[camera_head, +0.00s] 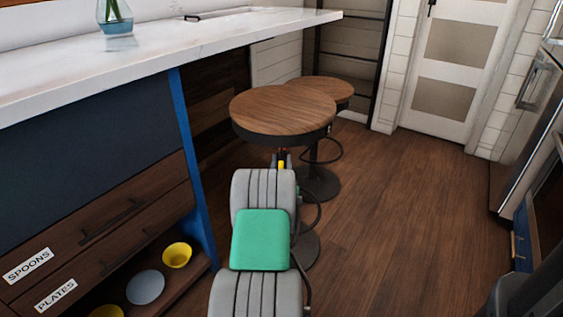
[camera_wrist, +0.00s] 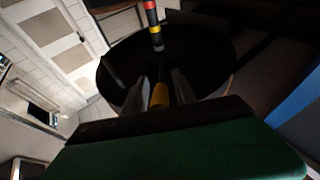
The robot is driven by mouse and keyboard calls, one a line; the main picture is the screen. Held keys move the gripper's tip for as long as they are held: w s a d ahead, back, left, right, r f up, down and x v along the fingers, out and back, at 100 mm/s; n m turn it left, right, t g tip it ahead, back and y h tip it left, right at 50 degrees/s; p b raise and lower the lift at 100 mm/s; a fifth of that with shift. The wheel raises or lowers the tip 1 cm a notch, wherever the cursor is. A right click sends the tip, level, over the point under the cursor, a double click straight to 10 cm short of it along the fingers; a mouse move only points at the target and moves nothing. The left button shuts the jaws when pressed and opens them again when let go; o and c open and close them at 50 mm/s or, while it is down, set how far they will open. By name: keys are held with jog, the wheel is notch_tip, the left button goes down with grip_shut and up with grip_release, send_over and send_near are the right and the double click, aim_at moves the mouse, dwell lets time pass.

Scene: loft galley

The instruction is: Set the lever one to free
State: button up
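My gripper (camera_wrist: 160,78) points away from me at the near wooden stool (camera_head: 280,110); it also shows in the head view (camera_head: 281,156), just below the seat's front edge. In the wrist view its two grey fingers stand apart, with a yellow-orange piece (camera_wrist: 159,96) between them. I cannot tell whether that piece belongs to a lever or touches the fingers. A rod banded red, yellow, black and grey (camera_wrist: 154,24) stands beyond the fingertips, in front of the dark round seat (camera_wrist: 205,62). I see no lever markings.
A second stool (camera_head: 322,88) stands close behind the first. A white counter (camera_head: 160,50) with a blue end panel (camera_head: 192,160) is on the left, above drawers and a shelf with dishes. Open wooden floor (camera_head: 400,210) lies to the right, before the oven side.

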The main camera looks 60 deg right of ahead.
jog(key=shift+o, duration=0.2)
jog(key=v, duration=0.7)
jog(key=shift+s+a, duration=0.2)
jog(key=shift+a, duration=0.15)
jog(key=shift+f, duration=0.1)
